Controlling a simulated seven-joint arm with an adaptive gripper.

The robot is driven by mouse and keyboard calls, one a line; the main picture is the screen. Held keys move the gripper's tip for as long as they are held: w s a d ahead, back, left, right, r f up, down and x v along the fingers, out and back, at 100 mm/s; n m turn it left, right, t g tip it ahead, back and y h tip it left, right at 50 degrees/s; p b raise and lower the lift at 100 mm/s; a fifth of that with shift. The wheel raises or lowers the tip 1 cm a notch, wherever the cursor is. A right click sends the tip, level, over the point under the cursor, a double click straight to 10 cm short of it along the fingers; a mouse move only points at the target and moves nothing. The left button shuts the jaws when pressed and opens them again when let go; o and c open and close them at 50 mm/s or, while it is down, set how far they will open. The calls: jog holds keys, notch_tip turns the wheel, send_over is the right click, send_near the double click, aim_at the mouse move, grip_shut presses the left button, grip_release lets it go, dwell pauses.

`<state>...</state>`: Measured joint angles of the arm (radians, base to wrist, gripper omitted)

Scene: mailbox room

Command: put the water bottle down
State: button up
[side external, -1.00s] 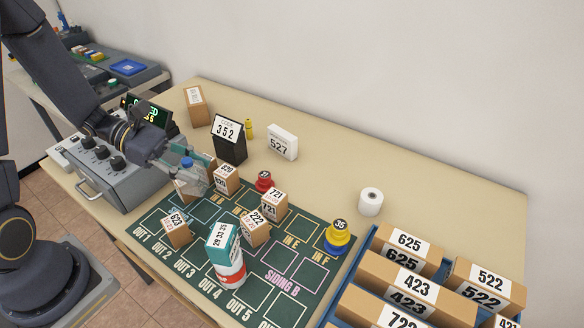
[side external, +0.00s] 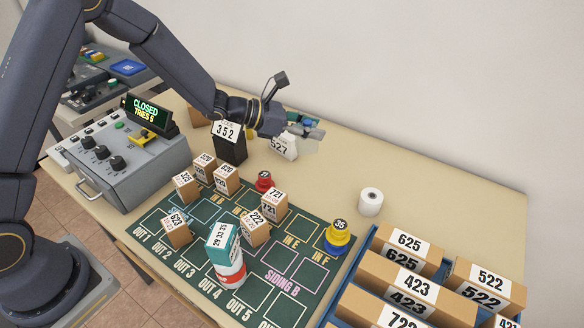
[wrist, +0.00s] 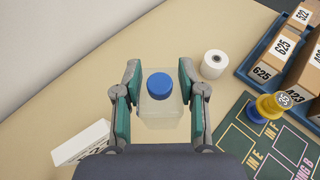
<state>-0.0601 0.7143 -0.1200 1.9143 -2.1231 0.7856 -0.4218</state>
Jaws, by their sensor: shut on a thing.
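The water bottle (wrist: 160,112) is clear with a blue cap (wrist: 159,86). It stands between the two teal fingers of my gripper (wrist: 159,95) in the wrist view, and they are shut on it. In the side view my gripper (side external: 304,128) is over the back part of the table, by the white 527 box (side external: 284,147). The bottle shows there only as a faint, pale shape (side external: 310,144). I cannot tell whether its base touches the table.
Bare tabletop (side external: 325,185) lies between my gripper and the white roll (side external: 370,201). The green mat (side external: 262,268) holds several numbered boxes and coloured pieces. A black 352 stand (side external: 230,146) is left of my gripper. A blue tray (side external: 357,262) of boxes is at front right.

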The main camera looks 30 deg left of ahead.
jog(key=shift+w+d+f, duration=0.35)
jog(key=shift+w+f, duration=1.1)
jog(key=shift+f, duration=0.35)
jog(key=shift+w+d+f, duration=0.3)
jog(key=shift+w+f, duration=1.15)
jog(key=shift+f, duration=0.3)
jog(key=shift+w+d+f, duration=0.35)
jog(key=shift+w+f, duration=1.1)
jog(key=shift+f, duration=0.35)
jog(key=shift+f, duration=0.15)
jog(key=o, duration=1)
